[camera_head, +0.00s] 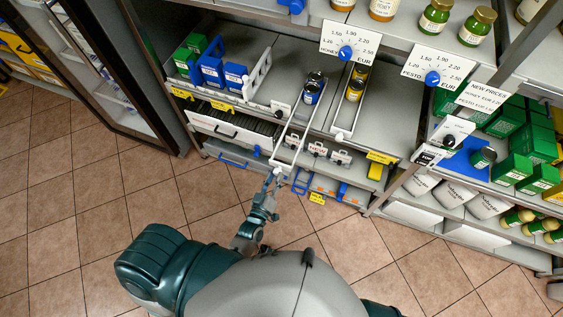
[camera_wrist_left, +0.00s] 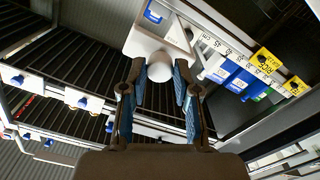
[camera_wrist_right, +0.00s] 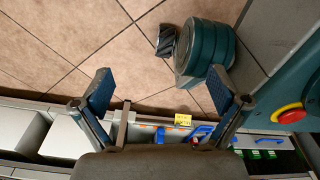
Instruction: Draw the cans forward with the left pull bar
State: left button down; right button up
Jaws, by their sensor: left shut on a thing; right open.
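The left pull bar (camera_head: 289,135) is a long white frame that sticks out past the shelf front towards me. A dark-topped can with a blue label (camera_head: 312,92) stands within its far end, near the front of the shelf. My left gripper (camera_head: 272,178) is at the bar's near end; in the left wrist view its fingers (camera_wrist_left: 159,78) are shut on the bar's round white knob (camera_wrist_left: 160,66). Yellow cans (camera_head: 355,88) stand in a second white frame (camera_head: 346,121) to the right. My right gripper (camera_wrist_right: 160,92) is open and empty in the right wrist view; the head view does not show it.
Blue and green boxes (camera_head: 211,70) stand left on the same shelf. Price dials (camera_head: 346,53) hang above. Lower shelf levels with handles (camera_head: 232,160) lie below the bar. A right-hand shelf holds green boxes (camera_head: 512,168). Tiled floor (camera_head: 100,205) is clear before the shelves.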

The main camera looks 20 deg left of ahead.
pick_arm(q)
jog(key=s, duration=0.2)
jog(key=s+p, duration=0.1)
jog(key=shift+s+a+r, duration=0.25)
jog(key=shift+a+r, duration=0.05)
jog(key=shift+r, duration=0.1)
pick_arm(e)
jog(key=s, duration=0.4)
jog(key=shift+d+f, duration=0.2)
jog(key=shift+d, duration=0.05)
pick_arm(q)
jog(key=shift+d, duration=0.1)
jog(key=c, duration=0.8)
grip_release()
jog(key=shift+s, duration=0.1)
jog(key=shift+c, duration=0.2)
jog(key=shift+s+f, duration=0.1)
jog(key=shift+f, duration=0.05)
pick_arm(e)
jog(key=shift+a, duration=0.1)
pick_arm(q)
jog(key=s, duration=1.2)
jog(key=shift+a, duration=0.25)
jog(key=shift+f, duration=0.1)
